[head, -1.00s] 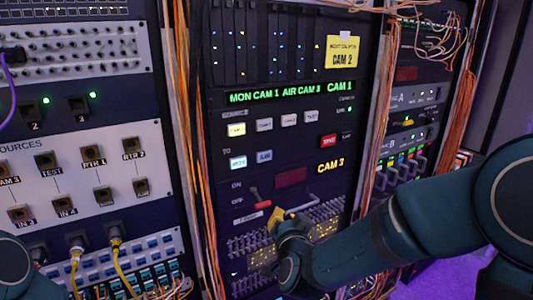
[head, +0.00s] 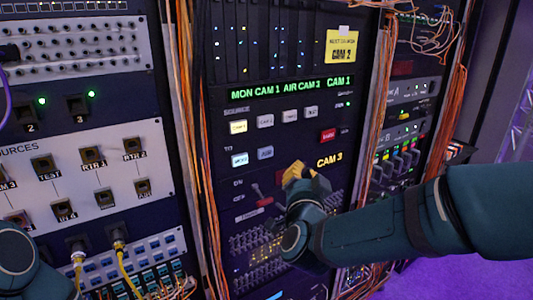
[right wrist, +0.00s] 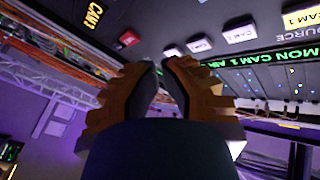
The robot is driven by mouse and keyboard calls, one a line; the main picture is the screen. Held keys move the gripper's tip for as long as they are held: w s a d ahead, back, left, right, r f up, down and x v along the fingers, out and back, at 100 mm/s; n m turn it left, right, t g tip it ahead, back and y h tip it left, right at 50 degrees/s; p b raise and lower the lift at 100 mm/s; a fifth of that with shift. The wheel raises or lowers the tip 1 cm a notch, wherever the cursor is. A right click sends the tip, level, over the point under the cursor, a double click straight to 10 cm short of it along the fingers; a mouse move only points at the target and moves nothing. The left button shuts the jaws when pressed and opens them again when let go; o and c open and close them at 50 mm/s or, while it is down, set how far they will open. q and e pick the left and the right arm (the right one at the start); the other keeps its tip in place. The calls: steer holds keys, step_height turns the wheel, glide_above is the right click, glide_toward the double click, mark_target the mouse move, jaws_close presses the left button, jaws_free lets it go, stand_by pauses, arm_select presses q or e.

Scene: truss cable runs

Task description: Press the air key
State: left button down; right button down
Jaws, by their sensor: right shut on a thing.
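The air key (head: 266,153) is a dull blue-grey button in the lower row of the middle panel, right of a lit pale-blue key (head: 240,160). My right gripper (head: 296,170) has tan fingers and is below and right of the air key, apart from it in the picture. Its fingers are closed together on a thing that I cannot make out, also in the right wrist view (right wrist: 157,68). The depth to the panel is hard to tell. Only a rounded part of my left arm shows at lower left; its gripper is out of view.
Above are source keys, one lit yellow (head: 238,127), and a red key (head: 328,135). A red-tipped lever (head: 264,201) lies below left of the gripper. Orange cable bundles (head: 200,200) flank the panel.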

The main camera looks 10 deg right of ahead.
mark_target(266, 153)
steer(key=shift+w+a+p, duration=0.15)
steer(key=shift+w+a, duration=0.35)
steer(key=shift+w, duration=0.8)
steer(key=shift+w+a+p, duration=0.1)
steer(key=shift+w+a, duration=0.35)
steer(key=shift+w, duration=0.8)
steer(key=shift+w+a+p, duration=0.15)
steer(key=shift+w+a, duration=0.35)
steer(key=shift+w, duration=0.8)
steer(key=shift+w, duration=0.15)
steer(key=shift+w+a, duration=0.1)
steer(key=shift+w, duration=0.2)
steer(key=shift+w+a+b, duration=0.2)
steer(key=shift+w+b, duration=0.15)
steer(key=shift+w, duration=0.05)
steer(key=shift+s+d+b, duration=0.3)
steer(key=shift+s+b, duration=0.1)
steer(key=shift+s, duration=0.45)
